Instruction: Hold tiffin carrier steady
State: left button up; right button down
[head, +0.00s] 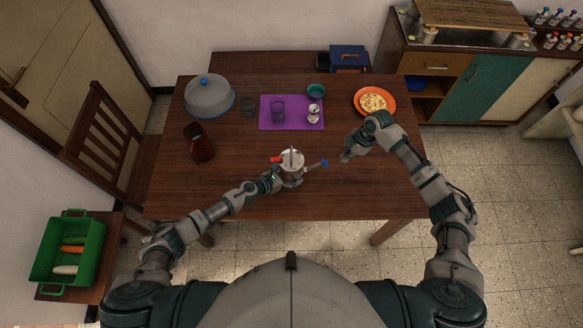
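The steel tiffin carrier (292,168) stands upright near the front middle of the wooden table, with a red clip (276,159) out to its left and a blue-tipped clip (324,163) out to its right. My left gripper (277,181) is at the carrier's lower left side, close against it. Its fingertips are too small and partly hidden, so I cannot tell whether they grip it. My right gripper (343,155) is right of the carrier, apart from it and beyond the blue-tipped clip. It looks open and empty.
A purple mat (292,124) behind the carrier holds tumblers. A grey dome (209,97), a dark red jar (198,146), a teal bowl (316,90) and an orange plate of food (374,102) stand around it. The table's front right is clear.

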pick_arm(q)
jog(key=shift+s+a+f, duration=0.15)
jog(key=shift+a+f, duration=0.05)
jog(key=shift+f, duration=0.15)
jog(key=shift+f, duration=2.35)
jog(key=o, duration=1.5)
jog(key=shift+s+f, duration=0.1)
jog(key=shift+f, duration=0.05)
jog(key=shift+c, duration=0.2)
jog(key=shift+a, duration=0.1)
jog(key=shift+s+a+r, duration=0.2)
jog(key=shift+a, duration=0.1)
